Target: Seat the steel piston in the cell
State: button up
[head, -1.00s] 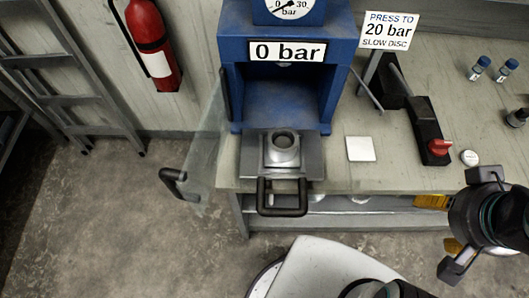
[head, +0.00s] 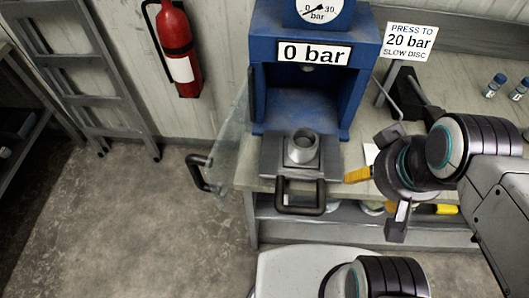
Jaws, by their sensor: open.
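The steel cell (head: 302,151) is a short round cylinder with a dark round top, upright on a grey sliding plate in front of the blue press. I cannot make out a separate steel piston; whether one is in the cell or behind my arm is hidden. My gripper (head: 389,181) is open, to the right of the cell and apart from it, over the bench's front edge. A yellow piece (head: 357,174) shows at its left side; I cannot tell what it belongs to.
The blue press (head: 259,95) reads 0 bar. Its clear guard (head: 229,140) stands open at the left, with a black handle (head: 197,172). A black plate handle (head: 300,195) juts forward. A sign (head: 410,42) and vials (head: 495,86) stand at the right. My arm hides much of the bench.

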aim_at(295, 156)
jog(key=u, duration=0.5)
jog(key=z, duration=0.4)
jog(key=l+z, duration=0.15)
jog(key=z, duration=0.65)
jog(key=l+z, duration=0.15)
jog(key=z, duration=0.25)
jog(key=l+z, duration=0.1)
jog(key=z, duration=0.3)
jog(key=i+l+u, duration=0.15)
jog(key=u, duration=0.4)
jog(key=i+l+u, duration=0.1)
jog(key=l+u, duration=0.3)
jog(key=u, duration=0.15)
jog(key=l+u, duration=0.35)
jog(key=u, duration=0.2)
jog(key=l+u, duration=0.35)
jog(key=u, duration=0.2)
jog(key=l+u, duration=0.35)
jog(key=u, duration=0.15)
jog(key=k+l+u, duration=0.2)
jog(key=u, duration=0.35)
jog(key=k+l+u, duration=0.2)
jog(key=u, duration=0.35)
jog(key=k+l+u, duration=0.25)
jog(key=u, duration=0.3)
